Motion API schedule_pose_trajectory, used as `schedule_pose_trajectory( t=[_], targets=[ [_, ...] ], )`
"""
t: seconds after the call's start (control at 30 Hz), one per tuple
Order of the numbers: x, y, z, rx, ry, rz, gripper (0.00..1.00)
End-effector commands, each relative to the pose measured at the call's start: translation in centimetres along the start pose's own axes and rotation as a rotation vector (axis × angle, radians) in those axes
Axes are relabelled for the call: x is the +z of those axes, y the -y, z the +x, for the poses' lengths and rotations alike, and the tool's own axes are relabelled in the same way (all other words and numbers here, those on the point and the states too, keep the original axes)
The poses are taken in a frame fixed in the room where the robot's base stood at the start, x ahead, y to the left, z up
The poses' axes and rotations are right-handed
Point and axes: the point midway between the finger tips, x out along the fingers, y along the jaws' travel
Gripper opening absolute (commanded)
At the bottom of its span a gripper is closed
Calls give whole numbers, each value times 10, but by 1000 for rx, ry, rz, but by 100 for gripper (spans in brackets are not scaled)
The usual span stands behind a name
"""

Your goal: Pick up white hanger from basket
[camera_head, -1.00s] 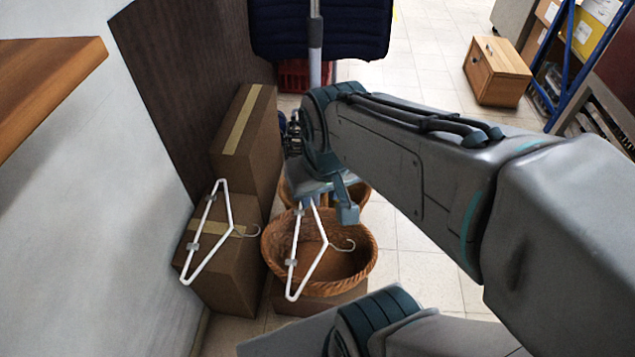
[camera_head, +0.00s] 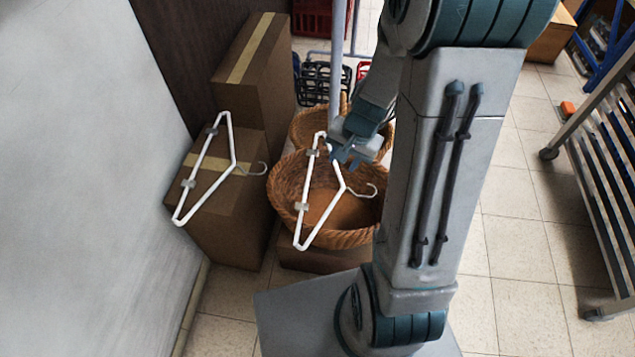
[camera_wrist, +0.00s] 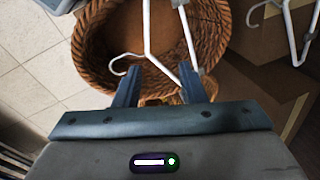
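The white hanger (camera_head: 303,222) with grey clips and a metal hook leans across the round wicker basket (camera_head: 283,192). Its upper end stands near the basket's far rim. My gripper (camera_head: 342,151) is at that upper end, just to its right, coming from the far side. In the wrist view, my gripper (camera_wrist: 157,88) has its two fingers spread apart. The hanger (camera_wrist: 148,28) lies ahead over the basket (camera_wrist: 95,62), and its near end reaches close to the right finger. I cannot tell whether they touch.
A second white hanger (camera_head: 182,205) rests on a cardboard box (camera_head: 228,218) to the left, by the wall. Another wicker basket (camera_head: 303,128) stands behind. A slatted rack (camera_head: 600,170) is on the right. The tiled floor between is open.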

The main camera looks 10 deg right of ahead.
Motion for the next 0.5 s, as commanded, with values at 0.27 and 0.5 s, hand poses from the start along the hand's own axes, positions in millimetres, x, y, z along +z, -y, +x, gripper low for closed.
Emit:
schedule_pose_trajectory(
  t=[0.27,0.5],
  targets=[
    [-11,-22,64,24,4,115,37],
    [-12,-26,106,26,6,122,37]
  ],
)
